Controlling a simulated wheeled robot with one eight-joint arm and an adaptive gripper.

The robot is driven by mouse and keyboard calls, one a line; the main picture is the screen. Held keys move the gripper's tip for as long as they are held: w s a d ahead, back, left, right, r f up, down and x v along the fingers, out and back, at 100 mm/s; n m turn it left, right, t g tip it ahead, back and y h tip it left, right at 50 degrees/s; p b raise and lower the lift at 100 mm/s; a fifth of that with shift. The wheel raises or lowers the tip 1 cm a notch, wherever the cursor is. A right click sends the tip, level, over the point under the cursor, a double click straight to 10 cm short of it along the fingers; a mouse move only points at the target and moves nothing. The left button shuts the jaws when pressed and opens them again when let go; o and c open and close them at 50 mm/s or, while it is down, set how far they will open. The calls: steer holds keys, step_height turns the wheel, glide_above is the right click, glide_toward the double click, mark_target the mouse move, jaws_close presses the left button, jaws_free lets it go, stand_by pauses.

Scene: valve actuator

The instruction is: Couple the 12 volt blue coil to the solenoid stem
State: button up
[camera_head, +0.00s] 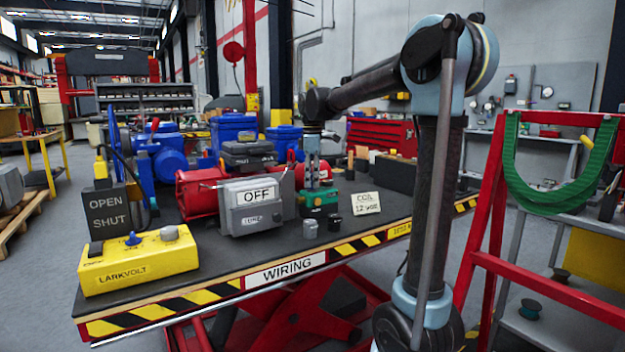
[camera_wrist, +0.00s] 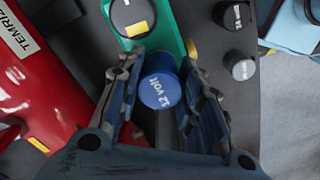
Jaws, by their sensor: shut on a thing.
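The blue coil (camera_wrist: 160,90), with "12 volt" on its end face, sits between the two fingers of my gripper (camera_wrist: 160,100) in the wrist view. My gripper is shut on it. In the head view my gripper (camera_head: 313,172) points down over a green block (camera_head: 318,209), and the blue coil cannot be made out there. The green block (camera_wrist: 122,12) also shows in the wrist view, carrying a dark round cap with a yellow mark. I cannot make out the solenoid stem, nor whether the coil touches the block.
A grey coil (camera_head: 310,229) and a black coil (camera_head: 335,222) stand in front of the block. A sign (camera_head: 367,203) reads "COIL 12 volt". A grey "OFF" box (camera_head: 250,205) and a red cylinder (camera_head: 198,194) crowd the left side. The bench front (camera_head: 290,250) is clear.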

mark_target(312, 173)
steer(key=shift+f, duration=0.2)
steer(key=o, duration=1.2)
step_height(312, 173, up, 12)
steer(key=shift+f, duration=0.1)
